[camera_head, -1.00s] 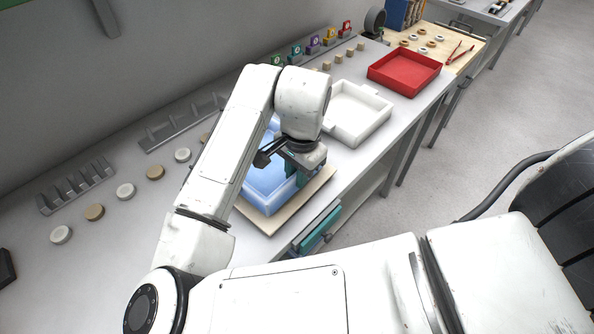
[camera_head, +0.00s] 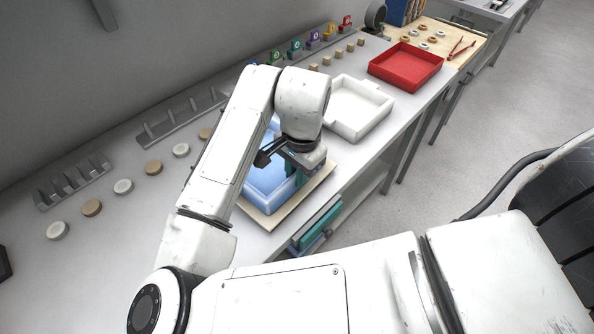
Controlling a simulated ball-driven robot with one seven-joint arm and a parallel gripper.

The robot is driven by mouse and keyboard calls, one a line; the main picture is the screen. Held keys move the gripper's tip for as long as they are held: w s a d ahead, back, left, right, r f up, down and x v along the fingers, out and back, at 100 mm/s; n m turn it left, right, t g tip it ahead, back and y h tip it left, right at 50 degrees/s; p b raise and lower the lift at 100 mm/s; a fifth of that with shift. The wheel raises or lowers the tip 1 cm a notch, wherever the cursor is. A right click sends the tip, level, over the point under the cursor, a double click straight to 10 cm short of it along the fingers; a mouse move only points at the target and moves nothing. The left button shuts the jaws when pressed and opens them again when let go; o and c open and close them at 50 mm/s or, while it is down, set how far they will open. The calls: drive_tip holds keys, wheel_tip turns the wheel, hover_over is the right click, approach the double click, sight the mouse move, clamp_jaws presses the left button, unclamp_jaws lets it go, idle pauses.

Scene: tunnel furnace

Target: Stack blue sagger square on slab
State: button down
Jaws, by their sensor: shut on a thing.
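The blue sagger (camera_head: 263,197) is a shallow square tray with raised walls, seen at the middle of the bench. It sits over the beige slab (camera_head: 276,220), whose bare edge shows along the front and right. My gripper (camera_head: 299,177) is shut on the sagger's right wall, its teal fingers astride it. My arm hides the left and back of the sagger and slab. I cannot tell whether the sagger's underside rests fully on the slab.
A white sagger (camera_head: 357,108) and a red sagger (camera_head: 406,65) stand further along the bench. Several round discs (camera_head: 123,187) and grey racks (camera_head: 75,182) lie to the left. A teal-fronted item (camera_head: 318,224) is at the bench's front edge.

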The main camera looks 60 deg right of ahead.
drive_tip(key=shift+f, duration=0.2)
drive_tip(key=c, duration=0.9)
unclamp_jaws()
drive_tip(key=shift+c, duration=0.2)
wheel_tip(320, 180, up, 11)
drive_tip(key=shift+s+a, duration=0.15)
drive_tip(key=shift+s, duration=0.25)
